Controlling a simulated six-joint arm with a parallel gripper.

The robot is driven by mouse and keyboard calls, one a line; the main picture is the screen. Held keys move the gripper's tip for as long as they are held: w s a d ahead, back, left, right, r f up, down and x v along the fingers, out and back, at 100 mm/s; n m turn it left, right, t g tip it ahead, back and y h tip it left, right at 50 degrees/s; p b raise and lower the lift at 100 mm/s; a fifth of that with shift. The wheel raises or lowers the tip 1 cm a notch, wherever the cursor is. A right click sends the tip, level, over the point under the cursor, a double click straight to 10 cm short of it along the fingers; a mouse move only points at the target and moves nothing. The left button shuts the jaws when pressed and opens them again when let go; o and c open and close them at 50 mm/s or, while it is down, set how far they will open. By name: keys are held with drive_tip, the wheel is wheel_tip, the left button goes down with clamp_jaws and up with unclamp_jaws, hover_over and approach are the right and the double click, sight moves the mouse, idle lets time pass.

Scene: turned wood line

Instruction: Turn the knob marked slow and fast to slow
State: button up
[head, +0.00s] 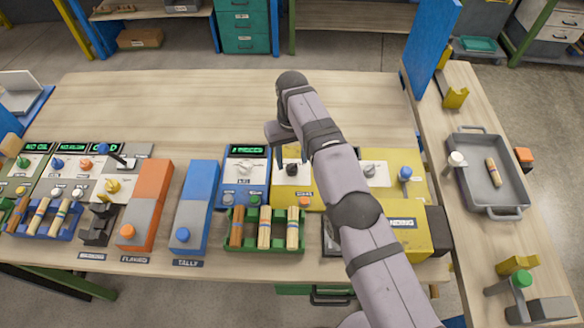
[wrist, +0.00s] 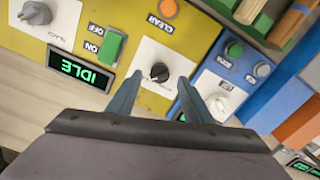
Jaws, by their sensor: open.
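A black knob (wrist: 159,72) sits on a white plate on the yellow panel (wrist: 195,30); in the head view the knob (head: 291,169) is partly beside my arm. A grey knob (wrist: 36,13) is on another white plate at the upper left of the wrist view, and also shows in the head view (head: 369,170). The small lettering around both knobs is too blurred to tell which is marked slow and fast. My gripper (wrist: 160,79) is open, its fingers on either side of the black knob in the picture. I cannot tell whether they touch it.
A green on/off switch (wrist: 110,47), an IDLE display (wrist: 81,69) and an orange clear button (wrist: 168,8) are close by. A blue box (wrist: 238,88) with a pale knob adjoins. A green tray (head: 267,247) of turned pieces stands in front. The table behind is clear.

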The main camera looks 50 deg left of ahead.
sight(292, 166)
drive_tip(key=shift+f+p, duration=0.4)
drive_tip(key=shift+f, duration=1.2)
drive_tip(key=c, duration=1.1)
drive_tip(key=shift+o, duration=0.2)
